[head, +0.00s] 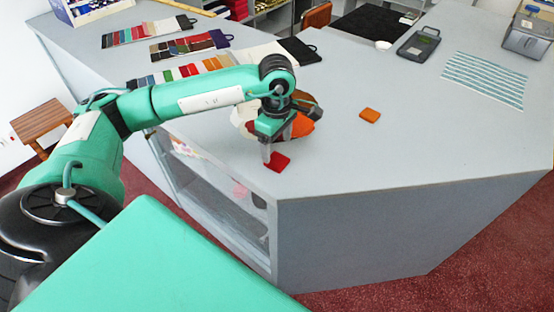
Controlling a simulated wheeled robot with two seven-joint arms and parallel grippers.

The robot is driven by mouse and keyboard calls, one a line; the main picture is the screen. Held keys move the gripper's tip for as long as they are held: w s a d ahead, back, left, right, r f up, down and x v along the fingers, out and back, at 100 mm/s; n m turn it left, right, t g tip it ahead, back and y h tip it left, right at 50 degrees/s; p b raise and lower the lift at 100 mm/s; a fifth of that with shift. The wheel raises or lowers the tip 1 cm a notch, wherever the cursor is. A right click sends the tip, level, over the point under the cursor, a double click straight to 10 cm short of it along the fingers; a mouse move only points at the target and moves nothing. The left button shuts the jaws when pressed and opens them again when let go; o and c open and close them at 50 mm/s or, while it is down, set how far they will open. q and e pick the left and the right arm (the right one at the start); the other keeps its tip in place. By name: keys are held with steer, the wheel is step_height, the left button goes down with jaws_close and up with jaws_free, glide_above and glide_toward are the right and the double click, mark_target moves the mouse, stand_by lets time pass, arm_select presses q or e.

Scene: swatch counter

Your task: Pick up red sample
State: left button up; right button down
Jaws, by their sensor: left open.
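The red sample (278,162) is a small flat square lying on the grey counter (370,170), close to its near corner. My left gripper (270,151) points down right above the red sample, its fingertips at or just over the sample's far-left edge. The jaws are open; I cannot tell whether they touch the sample. My right gripper is not in view.
An orange sample (370,115) lies to the right. Behind my left gripper is an orange and cream object (301,127), partly hidden. Swatch cards (189,45), a dark device (418,44) and a striped sheet (485,79) lie farther back. The counter's front right is clear.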

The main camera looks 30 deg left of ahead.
mark_target(277, 160)
arm_select(q)
steer(key=shift+f+p, duration=0.35)
steer(key=shift+f, duration=0.05)
step_height(277, 160, down, 4)
steer(key=shift+s+r+p, duration=0.1)
steer(key=shift+r+p, duration=0.15)
steer(key=shift+p, duration=0.45)
steer(key=shift+f, duration=0.35)
steer(key=shift+c, duration=0.3)
steer(key=c, duration=1)
